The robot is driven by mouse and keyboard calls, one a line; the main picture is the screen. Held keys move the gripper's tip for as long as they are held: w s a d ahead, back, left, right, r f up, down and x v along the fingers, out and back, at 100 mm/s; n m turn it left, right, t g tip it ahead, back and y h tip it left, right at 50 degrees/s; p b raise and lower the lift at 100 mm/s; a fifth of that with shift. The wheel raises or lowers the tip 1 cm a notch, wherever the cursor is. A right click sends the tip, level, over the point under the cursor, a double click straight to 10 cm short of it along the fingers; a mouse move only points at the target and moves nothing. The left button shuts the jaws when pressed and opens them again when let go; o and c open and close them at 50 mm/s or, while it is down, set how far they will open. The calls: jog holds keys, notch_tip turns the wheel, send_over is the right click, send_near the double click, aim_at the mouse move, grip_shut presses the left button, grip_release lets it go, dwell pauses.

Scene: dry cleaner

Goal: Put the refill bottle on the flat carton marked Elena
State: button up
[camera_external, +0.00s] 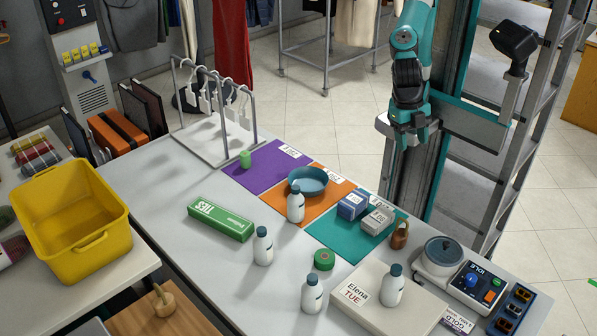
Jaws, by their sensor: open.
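Several white bottles with dark blue-grey caps stand upright on the counter in the external view. One bottle (263,247) stands by the green box, one bottle (312,295) left of the carton, and one bottle (295,207) at the orange mat by the blue bowl. Another bottle (392,288) stands on the flat pale carton (407,321), whose label reads Elena TUE. I cannot tell from the labels which is the refill bottle. My gripper (412,143) is open and empty, pointing down beyond the counter's far edge, well away from the bottles.
Purple (252,176), orange (264,195) and teal (340,248) mats hold small items. A green box (220,220), green tape roll (324,260), brown padlock-shaped object (400,235) and round-topped device (443,252) are nearby. The counter's left front is clear.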

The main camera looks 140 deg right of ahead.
jog(key=s+d+f+m+y, duration=0.1)
jog(key=s+m, duration=0.4)
jog(key=s, duration=0.5)
jog(key=shift+s+d+m, duration=0.4)
jog(key=shift+d, duration=0.4)
